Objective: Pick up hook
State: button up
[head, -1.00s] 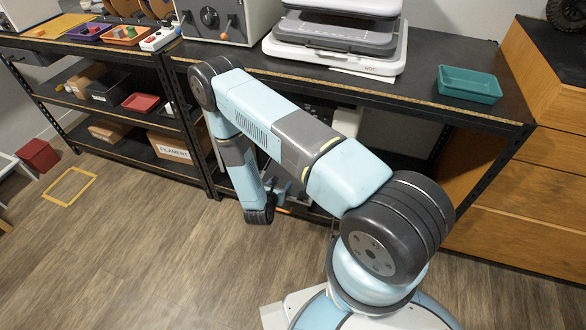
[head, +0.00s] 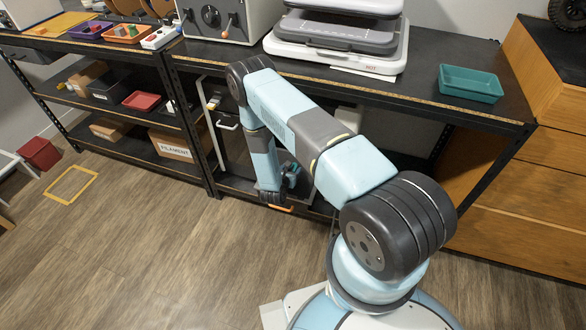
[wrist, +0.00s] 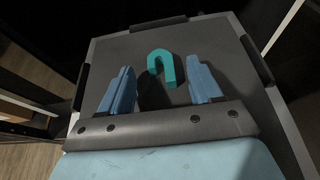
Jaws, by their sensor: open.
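A teal U-shaped hook (wrist: 165,59) shows in the wrist view, just beyond and between my fingertips, against a flat grey surface (wrist: 222,45). Its curved end points away from me and its two legs point back toward my gripper. My gripper (wrist: 161,70) is open, with one blue finger on each side and nothing between them. Whether the fingers touch the surface, I cannot tell. In the head view my gripper (head: 290,178) is low, under the black-topped workbench. I cannot make out the hook in that view.
The workbench (head: 420,100) overhangs the area, with a teal tray (head: 470,84) and a press (head: 337,40) on top. Shelves (head: 120,115) with boxes stand to the left. Dark clips line the grey surface's edges in the wrist view.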

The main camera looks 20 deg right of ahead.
jog(key=shift+x, duration=0.8)
jog(key=shift+s+a+f, duration=0.1)
jog(key=shift+s, duration=0.05)
jog(key=c, duration=1.1)
